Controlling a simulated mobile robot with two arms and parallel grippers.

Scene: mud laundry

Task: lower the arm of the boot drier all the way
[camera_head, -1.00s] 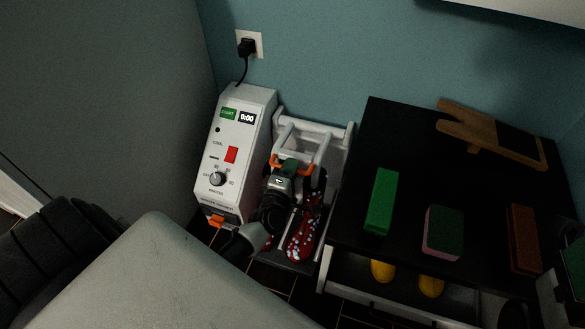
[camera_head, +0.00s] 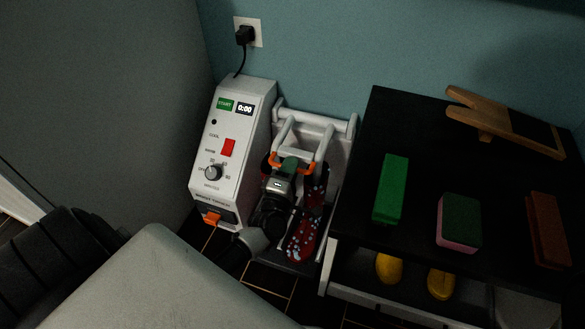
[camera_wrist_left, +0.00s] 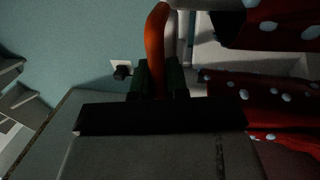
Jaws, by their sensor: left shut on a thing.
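The boot drier has a white control box (camera_head: 229,150) with a green START label, a display reading 0:00, a red switch and a dial. To its right is its arm (camera_head: 318,135), a light grey tube frame with an orange handle (camera_head: 307,168). The handle also shows in the left wrist view (camera_wrist_left: 156,45), upright between my finger pads. My left gripper (camera_head: 288,167) is shut on this orange handle. Red boots with pale dots (camera_head: 303,236) are beside and below the gripper, partly hidden by it. They show at the right of the wrist view (camera_wrist_left: 270,98). My right gripper is not seen.
A black-topped bench (camera_head: 420,170) stands close on the right, with a green block (camera_head: 391,188), a green-and-pink sponge (camera_head: 459,222), a brown block (camera_head: 548,230) and a wooden boot jack (camera_head: 500,125). Yellow items (camera_head: 389,268) sit underneath. A plug (camera_head: 245,35) is in the wall socket behind.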

